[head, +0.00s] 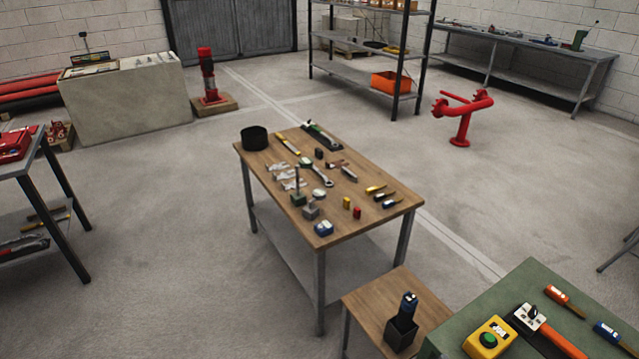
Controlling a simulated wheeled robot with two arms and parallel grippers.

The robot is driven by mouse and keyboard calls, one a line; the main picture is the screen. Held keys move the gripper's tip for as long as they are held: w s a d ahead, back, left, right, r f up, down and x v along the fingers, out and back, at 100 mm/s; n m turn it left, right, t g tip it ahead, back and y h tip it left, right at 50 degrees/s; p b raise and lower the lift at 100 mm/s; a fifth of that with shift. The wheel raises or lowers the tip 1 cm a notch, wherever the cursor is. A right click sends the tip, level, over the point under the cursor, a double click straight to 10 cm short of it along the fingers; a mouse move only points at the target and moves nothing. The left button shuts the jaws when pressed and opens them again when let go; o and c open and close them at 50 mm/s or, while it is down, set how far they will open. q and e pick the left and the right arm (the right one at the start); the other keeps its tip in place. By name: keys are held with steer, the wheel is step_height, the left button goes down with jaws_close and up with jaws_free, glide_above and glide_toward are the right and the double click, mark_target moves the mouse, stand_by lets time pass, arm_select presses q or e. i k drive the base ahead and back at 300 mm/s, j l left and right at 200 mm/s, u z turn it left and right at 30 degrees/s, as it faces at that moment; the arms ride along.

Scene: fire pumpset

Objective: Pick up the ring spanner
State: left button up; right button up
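A wooden-topped table (259,163) stands in the middle of the head view with many small tools on it. A silver spanner (318,173) lies flat near the middle of this table. Its ends look rounded, but it is too small to be sure that it is the ring spanner. Neither of my grippers shows in this view.
A black cylindrical pot (254,138) stands at the table's far left corner. A small wooden stand (366,301) and a green-topped bench (455,339) are at the front right. A red pipe stand (461,127) is behind. Open floor (170,230) lies to the left.

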mark_target(325, 178)
steer(key=i, duration=0.4)
steer(key=u, duration=4.85)
steer(key=z, duration=4.85)
steer(key=i+j+z, duration=0.1)
steer(key=z, duration=0.3)
steer(key=i+j+z, duration=0.1)
steer(key=z, duration=0.25)
